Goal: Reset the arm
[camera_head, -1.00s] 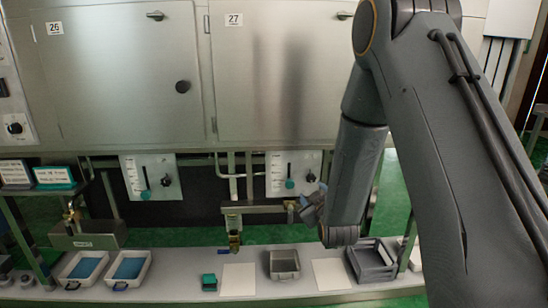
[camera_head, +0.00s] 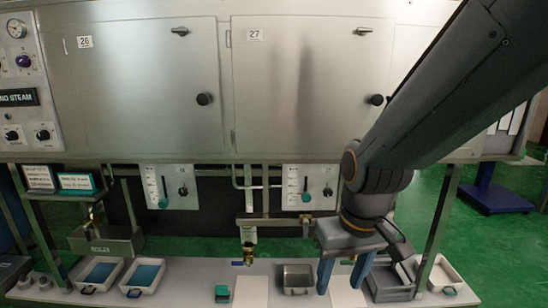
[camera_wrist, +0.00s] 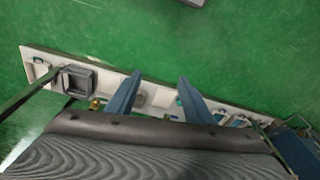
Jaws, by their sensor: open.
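My gripper (camera_head: 341,277) hangs at the lower right of centre in the head view, fingers pointing down over the shelf (camera_head: 190,293). Its two blue fingers stand well apart with nothing held between them. In the wrist view my gripper (camera_wrist: 154,88) also shows its fingers spread, with the shelf and green floor beyond. The dark arm comes in from the upper right and hides part of the machine and shelf.
On the shelf are two white trays with blue contents, (camera_head: 84,288) and (camera_head: 126,288), a small green block (camera_head: 222,293), a metal container (camera_head: 297,279) and a grey crate (camera_head: 385,288). Steel cabinets (camera_head: 310,90) stand behind. Green floor (camera_wrist: 200,40) is open in the wrist view.

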